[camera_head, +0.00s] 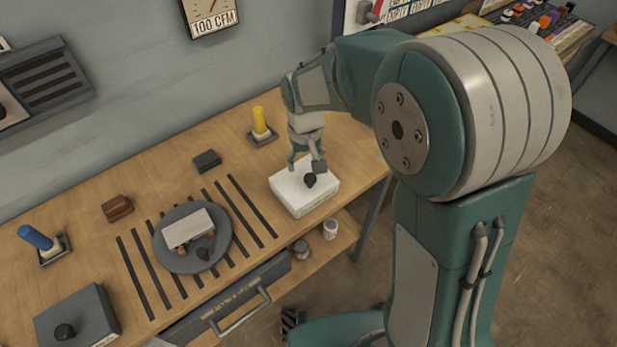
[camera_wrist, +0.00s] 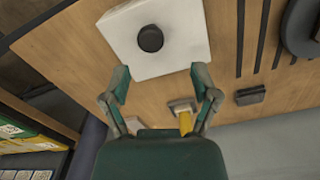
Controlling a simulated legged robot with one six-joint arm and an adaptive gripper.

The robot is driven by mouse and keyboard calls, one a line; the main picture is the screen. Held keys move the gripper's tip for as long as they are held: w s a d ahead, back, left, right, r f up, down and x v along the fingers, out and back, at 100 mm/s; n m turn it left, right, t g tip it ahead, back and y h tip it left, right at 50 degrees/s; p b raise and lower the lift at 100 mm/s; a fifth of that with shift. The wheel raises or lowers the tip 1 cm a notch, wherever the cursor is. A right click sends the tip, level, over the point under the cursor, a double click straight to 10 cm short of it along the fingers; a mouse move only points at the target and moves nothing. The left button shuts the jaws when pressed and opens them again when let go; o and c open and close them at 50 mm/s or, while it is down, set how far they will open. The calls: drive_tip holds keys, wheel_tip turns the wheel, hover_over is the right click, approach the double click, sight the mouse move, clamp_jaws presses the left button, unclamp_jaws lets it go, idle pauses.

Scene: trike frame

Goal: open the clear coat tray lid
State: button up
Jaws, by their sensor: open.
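A white box-shaped tray with a lid (camera_head: 288,190) and a round black knob (camera_head: 310,180) sits near the right front edge of the bench. Its lid looks shut, and no label on it can be read. My gripper (camera_head: 306,164) is open and empty, pointing down just above the back of this lid. In the wrist view, the white lid (camera_wrist: 180,35) and black knob (camera_wrist: 150,38) lie beyond the fingertips of my gripper (camera_wrist: 161,74). The knob is not between the fingers. A similar dark grey tray (camera_head: 90,310) with a black knob stands at the front left.
A yellow stick in a holder (camera_head: 260,125) stands behind the white tray. A small dark block (camera_head: 207,160) lies to its left. A round dark plate (camera_head: 222,240) holding a pale block sits over dark slots. A drawer handle (camera_head: 240,312) projects from the bench front.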

sight(313, 177)
drive_tip(key=f, duration=0.2)
drive_tip(key=d+f, duration=0.1)
drive_tip(key=f, duration=0.3)
drive_tip(key=shift+d+f, duration=0.35)
drive_tip(key=shift+d, duration=0.05)
drive_tip(key=shift+f, duration=0.2)
drive_tip(key=shift+a+f, duration=0.1)
drive_tip(key=shift+a, duration=0.5)
drive_tip(key=shift+d, duration=0.3)
clamp_jaws()
